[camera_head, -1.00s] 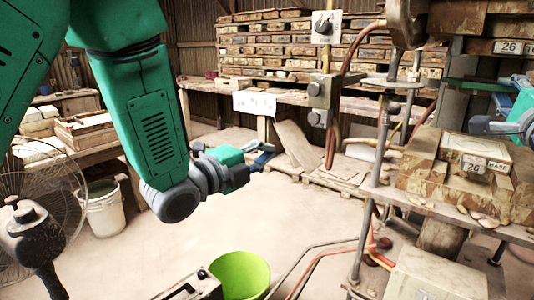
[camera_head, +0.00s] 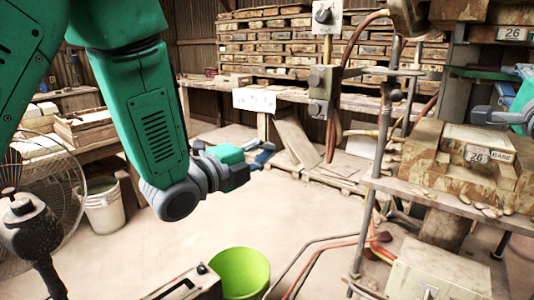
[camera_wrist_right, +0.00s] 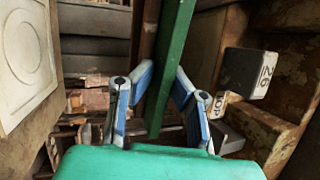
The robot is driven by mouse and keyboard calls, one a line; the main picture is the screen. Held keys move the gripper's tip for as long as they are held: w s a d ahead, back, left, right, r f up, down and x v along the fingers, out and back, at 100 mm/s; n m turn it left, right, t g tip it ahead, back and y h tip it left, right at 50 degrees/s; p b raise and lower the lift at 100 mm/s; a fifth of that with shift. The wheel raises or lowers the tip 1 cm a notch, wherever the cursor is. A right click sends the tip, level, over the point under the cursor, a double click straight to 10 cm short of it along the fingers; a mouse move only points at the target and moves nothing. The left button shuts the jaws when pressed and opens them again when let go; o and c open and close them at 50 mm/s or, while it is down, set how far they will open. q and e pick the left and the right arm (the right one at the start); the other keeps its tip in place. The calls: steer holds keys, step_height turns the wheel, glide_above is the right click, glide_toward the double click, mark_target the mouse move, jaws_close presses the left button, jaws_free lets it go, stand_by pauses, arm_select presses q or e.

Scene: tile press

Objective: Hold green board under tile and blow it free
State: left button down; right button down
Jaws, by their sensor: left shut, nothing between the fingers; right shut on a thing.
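The green board (camera_head: 485,73) is a narrow strip under the upper press block marked 26 (camera_head: 512,34), above the lower mould marked 26 BASE (camera_head: 490,155). My right gripper (camera_head: 505,112), at the right edge of the head view, is shut on the board. In the right wrist view the board (camera_wrist_right: 172,65) runs between the blue fingers (camera_wrist_right: 160,92). A pale block with a raised ring (camera_wrist_right: 28,58) stands left of it there, and a dark block marked 26 (camera_wrist_right: 248,73) right. I cannot make out the tile for certain. My left gripper (camera_head: 262,157) is shut and empty over open floor.
The press shelf (camera_head: 440,203) carries crumbs of clay. A switch box (camera_head: 327,17) and hoses hang left of the press. A lime green bucket (camera_head: 240,273), a fan (camera_head: 50,190) and a white bucket (camera_head: 103,207) stand on the floor. The middle floor is clear.

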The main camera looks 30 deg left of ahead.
steer(key=shift+s+r, duration=0.1)
steer(key=shift+s, duration=0.05)
steer(key=s+a+b, duration=0.3)
steer(key=s, duration=1.1)
steer(key=s+a+b, duration=0.3)
steer(key=s+b, duration=0.1)
steer(key=s, duration=1.1)
stand_by(1.6)
